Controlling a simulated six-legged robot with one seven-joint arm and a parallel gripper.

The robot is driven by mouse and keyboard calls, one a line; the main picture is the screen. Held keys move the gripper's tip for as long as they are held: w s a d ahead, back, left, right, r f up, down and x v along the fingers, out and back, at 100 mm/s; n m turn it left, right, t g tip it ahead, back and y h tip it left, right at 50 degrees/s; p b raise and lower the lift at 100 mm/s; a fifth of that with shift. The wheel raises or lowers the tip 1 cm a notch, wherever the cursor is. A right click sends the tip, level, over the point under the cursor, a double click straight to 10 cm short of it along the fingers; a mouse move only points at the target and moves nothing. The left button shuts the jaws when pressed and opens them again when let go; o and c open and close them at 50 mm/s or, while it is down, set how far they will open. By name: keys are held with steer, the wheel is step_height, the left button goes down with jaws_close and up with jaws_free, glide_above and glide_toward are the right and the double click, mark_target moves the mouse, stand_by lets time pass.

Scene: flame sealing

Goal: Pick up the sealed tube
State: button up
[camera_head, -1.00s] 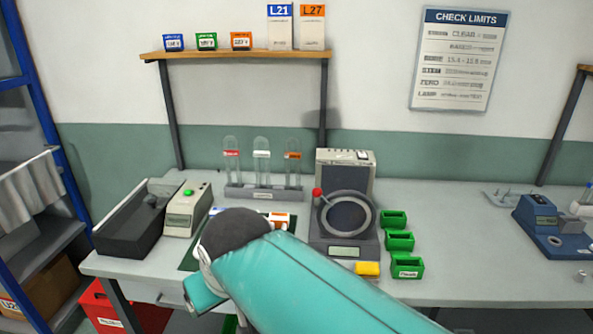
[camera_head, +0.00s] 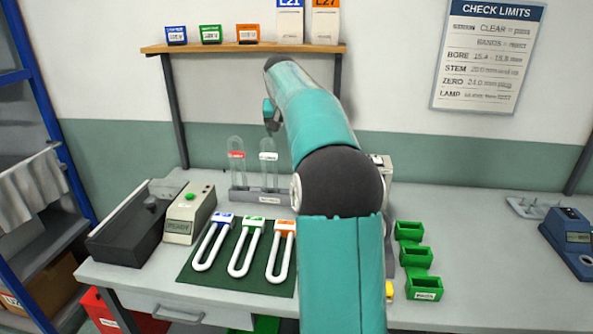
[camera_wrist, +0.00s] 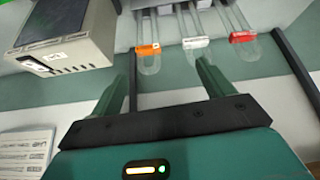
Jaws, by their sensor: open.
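Several clear, round-topped tubes stand upright in a grey rack (camera_head: 240,194) at the back of the bench. The head view shows the red-labelled tube (camera_head: 237,172) and the white-labelled tube (camera_head: 268,172). The orange-labelled tube is hidden there by my arm, but shows in the wrist view (camera_wrist: 148,62). The wrist view also shows the white-labelled tube (camera_wrist: 196,57) and red-labelled tube (camera_wrist: 243,50). I cannot tell which tube is sealed. My gripper (camera_wrist: 165,68) is open and empty, apart from the tubes. In the head view it is above the rack.
Three white U-shaped pieces, including the blue-topped one (camera_head: 212,243), lie on a dark green mat (camera_head: 190,272). A READY box (camera_head: 188,215) and black tray (camera_head: 125,240) stand left. Green bins (camera_head: 417,256) stand right. A shelf (camera_head: 240,48) is above; my arm mostly hides an instrument.

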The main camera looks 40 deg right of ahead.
steer(key=shift+m, duration=0.5)
steer(key=shift+s+d+r+x, duration=0.2)
steer(key=shift+d+x, duration=0.4)
steer(key=shift+x, duration=2.2)
steer(key=shift+s+d+r+x, duration=0.2)
steer(key=shift+d+x, duration=0.35)
steer(key=shift+x, duration=2.2)
steer(key=shift+s+d+r+x, duration=0.2)
steer(key=shift+d+x, duration=0.4)
steer(key=shift+x, duration=2.2)
steer(key=c, duration=1.3)
steer(key=shift+c, duration=0.3)
steer(key=shift+r, duration=0.1)
